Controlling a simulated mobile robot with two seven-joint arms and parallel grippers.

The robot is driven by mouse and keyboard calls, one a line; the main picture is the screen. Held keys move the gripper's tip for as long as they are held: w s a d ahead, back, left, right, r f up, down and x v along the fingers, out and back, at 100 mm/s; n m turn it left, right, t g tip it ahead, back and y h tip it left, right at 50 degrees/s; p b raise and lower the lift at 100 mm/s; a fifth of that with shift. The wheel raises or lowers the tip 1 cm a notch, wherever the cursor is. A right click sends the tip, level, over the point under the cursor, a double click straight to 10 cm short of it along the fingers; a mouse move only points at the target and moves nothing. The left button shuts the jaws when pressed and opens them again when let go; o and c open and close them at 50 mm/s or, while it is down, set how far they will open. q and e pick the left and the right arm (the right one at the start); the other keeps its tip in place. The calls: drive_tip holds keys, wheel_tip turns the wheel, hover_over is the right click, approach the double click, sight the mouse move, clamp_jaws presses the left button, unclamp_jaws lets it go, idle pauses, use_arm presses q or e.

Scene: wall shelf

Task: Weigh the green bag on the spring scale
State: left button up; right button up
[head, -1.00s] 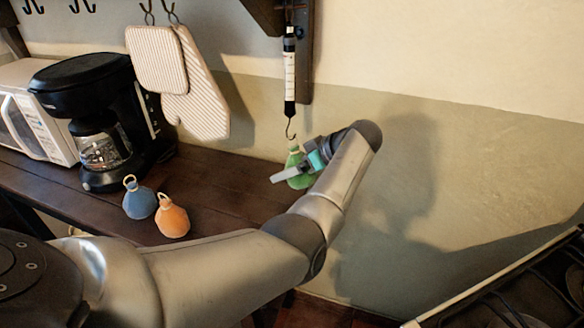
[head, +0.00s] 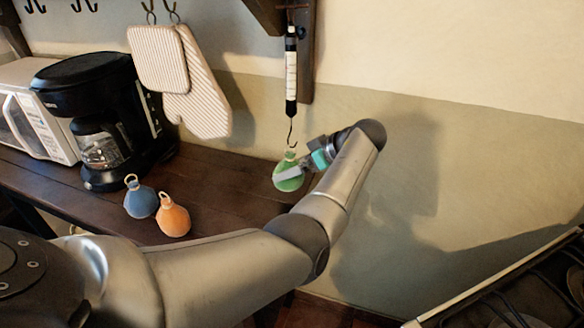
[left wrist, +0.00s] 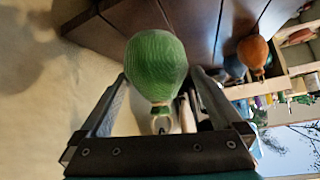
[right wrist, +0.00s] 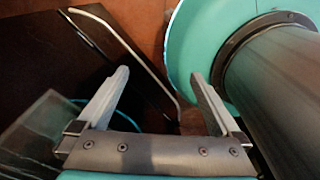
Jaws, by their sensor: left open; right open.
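The green bag (head: 290,184) is upright at the hook of the spring scale (head: 291,75), which hangs by the wall. The bag's top loop meets the hook and appears to hang on it; the exact contact is small. My left gripper (head: 293,173) is open around the bag, with a finger across its front. In the left wrist view the green bag (left wrist: 158,65) shows between the spread fingers, with its neck and loop nearer the camera. My right gripper (right wrist: 158,75) is open and empty, away from the bag.
A blue bag (head: 140,200) and an orange bag (head: 173,217) stand on the dark wooden counter (head: 225,192). A black coffee maker (head: 95,110) and white microwave (head: 32,112) are at the left. Striped mitts (head: 195,95) hang left of the scale. A stove (head: 520,290) is at lower right.

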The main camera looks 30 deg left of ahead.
use_arm(q)
drive_tip(key=s+v, duration=0.1)
drive_tip(key=v, duration=1.4)
wheel_tip(320, 180, down, 20)
drive_tip(key=m+t+h, duration=0.2)
drive_tip(key=m, duration=0.6)
drive_tip(key=s+f+m+h, duration=0.1)
drive_tip(key=s+f+m, duration=0.3)
drive_tip(key=f, duration=0.5)
drive_tip(key=s+f+m+h, duration=0.1)
drive_tip(key=s+f+h, duration=0.1)
drive_tip(key=s+f, duration=0.5)
drive_tip(key=s+d+f+m+h, duration=0.2)
drive_tip(key=s+d+f+m, duration=0.1)
drive_tip(key=s+f, duration=1.05)
drive_tip(key=s+f+m+h, duration=0.1)
drive_tip(key=s+f, duration=0.2)
drive_tip(key=s, duration=0.8)
drive_tip(key=s+f+m+h, duration=0.1)
drive_tip(key=s+f+m, duration=0.1)
drive_tip(key=s, duration=1)
drive_tip(key=shift+a+f+h+p, duration=0.35)
drive_tip(key=shift+f+h+p, duration=0.05)
drive_tip(key=shift+f, duration=0.05)
drive_tip(key=shift+s, duration=0.1)
